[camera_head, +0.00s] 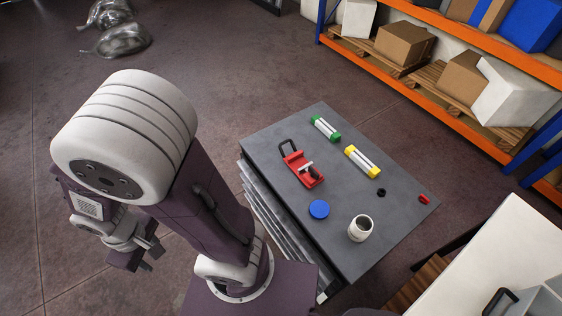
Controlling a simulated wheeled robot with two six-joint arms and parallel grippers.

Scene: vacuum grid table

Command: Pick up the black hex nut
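The black hex nut (381,192) is a small dark ring lying flat on the grey table top (345,235), toward its right side. It sits between the yellow-ended part and a small red piece. My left gripper (142,258) hangs at the left, well away from the table and the nut. Its fingers are small and dark, and I cannot tell whether they are open or shut. Nothing is seen held in it. My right gripper is not in view.
The table also bears a green-ended part (325,128), a yellow-ended part (362,162), a red clamp-like tool (303,168), a blue disc (319,209), a white cup-like cylinder (360,228) and a small red piece (424,199). Orange shelving (440,100) stands behind.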

